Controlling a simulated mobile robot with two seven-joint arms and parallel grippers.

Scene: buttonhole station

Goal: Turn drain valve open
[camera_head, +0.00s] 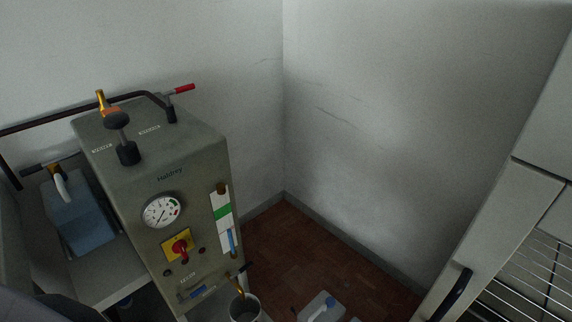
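A grey-green boiler-like machine (195,170) marked "Haldrey" stands on the left. Low on its front, at the right edge, a small brass tap (239,286) sticks out with a dark lever (246,267) pointing up to the right; I take this to be the drain valve. The lever's exact setting is too small to tell. A metal jug (245,309) stands under the tap, cut off by the bottom edge. Neither of my grippers shows in the head view.
The front carries a gauge (162,211), a red knob (180,246) on yellow, and a sight glass (222,215). A red-ended lever (183,89) is on top. A blue container (80,220) stands left. A white container (318,307) is on the brown floor (300,250); a rack (530,270) is right.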

